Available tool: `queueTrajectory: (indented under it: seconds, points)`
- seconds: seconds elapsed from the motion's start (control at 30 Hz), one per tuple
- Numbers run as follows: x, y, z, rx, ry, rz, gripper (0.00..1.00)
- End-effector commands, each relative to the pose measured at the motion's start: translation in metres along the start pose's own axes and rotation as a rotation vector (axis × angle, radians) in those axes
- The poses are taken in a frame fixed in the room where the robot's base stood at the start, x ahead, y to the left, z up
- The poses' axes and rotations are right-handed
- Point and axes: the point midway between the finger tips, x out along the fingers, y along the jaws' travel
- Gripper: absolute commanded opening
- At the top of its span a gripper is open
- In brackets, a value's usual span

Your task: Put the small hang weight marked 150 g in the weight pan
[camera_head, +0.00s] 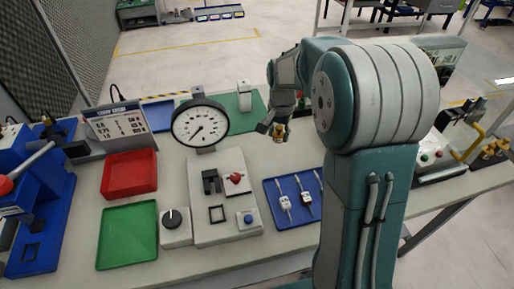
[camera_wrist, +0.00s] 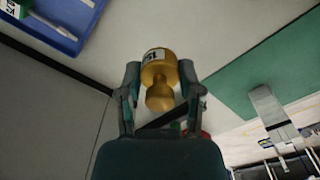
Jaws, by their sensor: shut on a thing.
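My gripper (camera_head: 273,129) is shut on a small brass hang weight (camera_head: 279,135), held above the bench to the right of the dial gauge. In the wrist view the weight (camera_wrist: 160,75) sits between the two fingers of my gripper (camera_wrist: 161,88). It has a wide body, a narrow neck and a white label that is partly readable, starting with "15". Several more brass weights (camera_head: 490,150) stand at the far right of the bench. I cannot tell which thing is the weight pan.
A white dial gauge (camera_head: 200,124) stands left of my gripper, behind a grey panel (camera_head: 222,178) with a red knob. A red tray (camera_head: 129,174) and a green tray (camera_head: 127,236) lie further left. A blue tray (camera_head: 276,204) with tools is in front. A green mat (camera_head: 228,106) lies behind.

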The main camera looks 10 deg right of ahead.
Motion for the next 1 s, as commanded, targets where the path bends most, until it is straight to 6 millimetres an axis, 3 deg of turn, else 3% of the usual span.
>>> queueTrajectory:
  seconds: [0.03, 0.3, 0.5, 0.73, 1.0]
  points:
    - [0.007, -0.011, 0.001, -0.004, -0.002, 0.002, 0.00]
    - [0.047, -0.042, 0.003, -0.001, -0.001, 0.000, 0.00]
    - [0.059, -0.052, 0.004, 0.000, 0.000, -0.001, 0.00]
    - [0.091, -0.054, 0.004, 0.000, 0.000, 0.000, 0.00]
    - [0.092, -0.054, 0.004, 0.000, 0.001, -0.001, 0.00]
